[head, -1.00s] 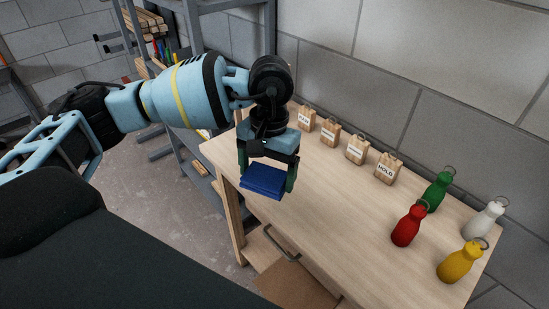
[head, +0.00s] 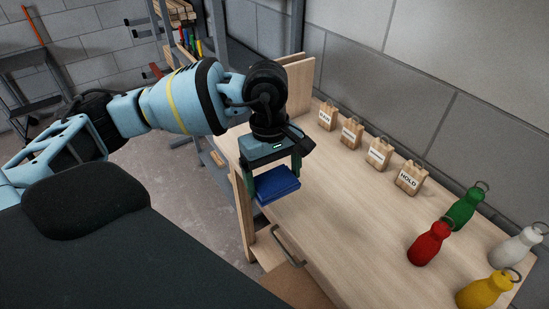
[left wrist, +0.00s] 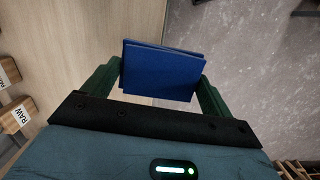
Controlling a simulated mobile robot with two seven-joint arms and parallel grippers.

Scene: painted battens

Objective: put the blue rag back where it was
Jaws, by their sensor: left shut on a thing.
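The blue rag (head: 277,184) is a flat, folded blue pad. My left gripper (head: 272,180) is shut on it, one green finger at each side. In the head view it hangs over the left end of the wooden table (head: 340,225); I cannot tell its exact height. In the left wrist view the rag (left wrist: 160,70) sits between the fingers, with tabletop on one side and grey floor on the other. My right gripper is not in view.
Several wooden tags, one reading HOLD (head: 409,178), stand along the wall side. Green (head: 464,209), red (head: 429,244), white (head: 517,246) and yellow (head: 485,290) bottles stand at the right. A shelf rack (head: 190,40) stands behind. The table's middle is clear.

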